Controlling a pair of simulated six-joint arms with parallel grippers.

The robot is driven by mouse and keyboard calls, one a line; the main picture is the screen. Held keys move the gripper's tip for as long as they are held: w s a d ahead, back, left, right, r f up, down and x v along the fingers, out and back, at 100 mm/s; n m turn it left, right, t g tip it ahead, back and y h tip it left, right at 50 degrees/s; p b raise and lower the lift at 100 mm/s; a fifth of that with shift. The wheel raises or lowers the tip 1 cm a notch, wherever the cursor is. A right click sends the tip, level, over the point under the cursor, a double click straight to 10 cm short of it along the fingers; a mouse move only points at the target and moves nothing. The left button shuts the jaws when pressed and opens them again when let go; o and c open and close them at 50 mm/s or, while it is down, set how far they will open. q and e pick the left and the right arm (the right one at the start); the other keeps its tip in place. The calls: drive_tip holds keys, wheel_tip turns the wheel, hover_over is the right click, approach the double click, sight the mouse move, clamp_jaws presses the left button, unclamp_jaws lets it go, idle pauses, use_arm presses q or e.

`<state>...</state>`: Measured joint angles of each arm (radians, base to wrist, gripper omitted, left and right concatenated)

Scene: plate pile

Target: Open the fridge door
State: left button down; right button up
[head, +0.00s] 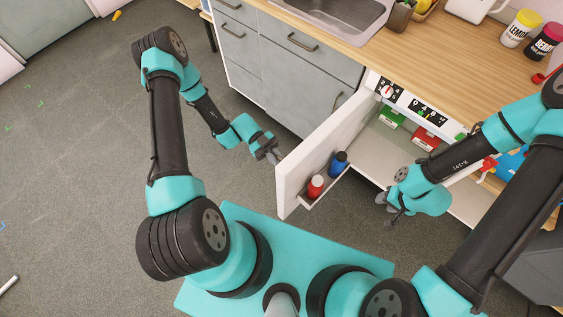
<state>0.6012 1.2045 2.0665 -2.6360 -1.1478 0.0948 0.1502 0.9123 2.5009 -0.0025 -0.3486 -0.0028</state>
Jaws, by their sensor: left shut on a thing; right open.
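The white fridge door (296,180) stands swung well open, away from the counter, in the middle of the head view. Its inner shelf holds a red bottle (315,187) and a blue bottle (339,162). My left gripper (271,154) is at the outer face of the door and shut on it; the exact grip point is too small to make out. The fridge interior (385,150) is exposed, with a green box (391,118) and a red box (425,138) inside. My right gripper (391,212) is open and empty in front of the fridge opening.
Grey drawers (300,75) and a wooden counter (400,50) with a sink (345,10) lie behind the door. A control panel with a dial (387,91) is above the opening. Grey floor to the left is mostly clear.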

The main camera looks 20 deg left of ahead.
use_arm(q)
drive_tip(key=shift+w+a+f, duration=0.1)
drive_tip(key=shift+w+f, duration=0.05)
drive_tip(key=shift+w, duration=0.05)
drive_tip(key=c, duration=1.5)
unclamp_jaws()
drive_tip(key=shift+o, duration=0.2)
drive_tip(key=shift+s, duration=0.1)
drive_tip(key=shift+a, duration=0.1)
drive_tip(key=v, duration=1.7)
drive_tip(key=shift+w, duration=0.2)
